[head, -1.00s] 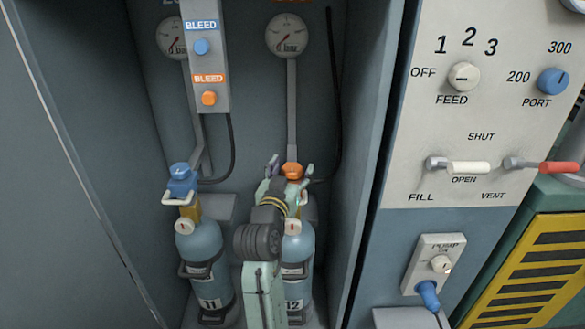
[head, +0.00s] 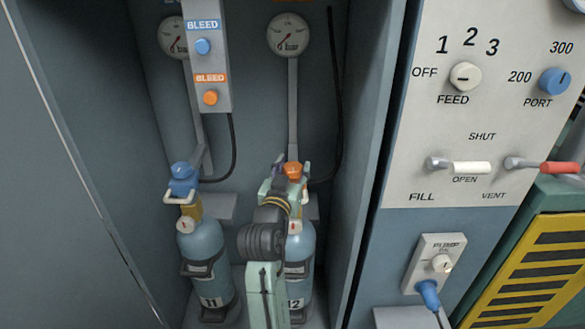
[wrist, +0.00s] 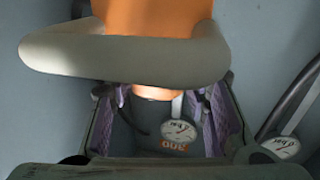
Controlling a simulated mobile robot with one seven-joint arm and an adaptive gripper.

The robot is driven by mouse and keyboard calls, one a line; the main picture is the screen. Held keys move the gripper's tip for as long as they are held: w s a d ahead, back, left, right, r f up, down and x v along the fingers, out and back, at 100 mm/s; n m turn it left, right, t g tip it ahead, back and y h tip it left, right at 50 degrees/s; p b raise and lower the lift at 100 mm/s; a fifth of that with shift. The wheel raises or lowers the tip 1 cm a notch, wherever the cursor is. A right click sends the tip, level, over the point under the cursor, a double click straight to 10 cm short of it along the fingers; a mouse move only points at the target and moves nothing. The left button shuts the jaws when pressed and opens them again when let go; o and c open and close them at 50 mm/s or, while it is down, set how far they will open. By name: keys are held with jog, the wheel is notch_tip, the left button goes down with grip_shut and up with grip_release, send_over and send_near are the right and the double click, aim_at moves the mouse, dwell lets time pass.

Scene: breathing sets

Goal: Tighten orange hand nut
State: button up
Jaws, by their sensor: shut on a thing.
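The orange hand nut (head: 293,169) sits at the top of cylinder 12 (head: 301,244), at the lower end of the right grey pipe. My gripper (head: 290,172) is at the nut from the front, with its fingers closed in on either side of it. My arm covers part of the cylinder's neck and left side. In the wrist view, orange parts (wrist: 150,15) fill the top, with a pale rounded bar (wrist: 125,60) across them. My gripper's fingers (wrist: 160,112) stand left and right below; their exact contact is hard to see.
Cylinder 11 (head: 205,255) with a blue hand nut (head: 183,180) stands to the left. The bleed panel (head: 208,60) and a gauge (head: 289,35) are above. A black hose (head: 334,110) and the cabinet's right wall (head: 368,150) are close on the right.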

jog(key=shift+d+r+y, duration=0.1)
jog(key=shift+r+y, duration=0.05)
jog(key=shift+y, duration=0.15)
jog(key=shift+d+n+y+p, duration=0.1)
jog(key=shift+n+y+p, duration=0.6)
jog(key=shift+y+p, duration=0.15)
jog(key=n+y+p, duration=0.1)
jog(key=n+y, duration=0.1)
jog(key=y, duration=0.1)
jog(key=shift+d+t, duration=0.1)
jog(key=shift+t, duration=0.2)
jog(key=n+y+b, duration=0.1)
jog(key=y, duration=0.1)
jog(key=n+y+b, duration=0.1)
jog(key=n+y, duration=0.1)
jog(key=shift+f+g+y, duration=0.2)
jog(key=shift+g+y, duration=0.15)
jog(key=shift+g, duration=0.05)
jog(key=shift+n+g+y+b, duration=1)
jog(key=shift+n+y+b, duration=0.45)
jog(key=shift+y, duration=0.55)
jog(key=shift+r, duration=0.1)
jog(key=o, duration=1.2)
jog(key=shift+c, duration=0.2)
